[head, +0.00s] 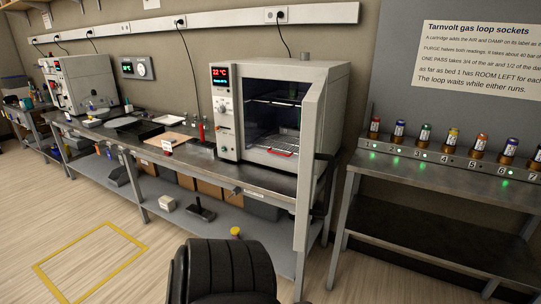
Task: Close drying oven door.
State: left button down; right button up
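The drying oven (228,141) stands on the steel bench, with a red display reading 22 °C. Its door (307,150) is open, swung out toward me and seen nearly edge-on at the oven's right side. The chamber is exposed, showing wire shelves and a red-edged rack (281,152). A dark shape (323,170) shows just right of the door, perhaps its handle; I cannot tell for sure. Neither of my grippers can be made out.
A black ribbed part, probably mine, fills the bottom centre. A steel table (440,175) with a row of colored cartridges stands at right. The long bench (215,168) holds trays and instruments. Floor at left is clear, with a yellow outlined square (90,262).

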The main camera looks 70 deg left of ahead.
aim_at(313, 104)
jog(key=u, duration=1.25)
jog(key=i, duration=1.2)
jog(key=u, duration=1.2)
jog(key=i, duration=0.4)
jog(key=z, duration=0.8)
jog(key=k, duration=1.05)
jog(key=u, duration=0.25)
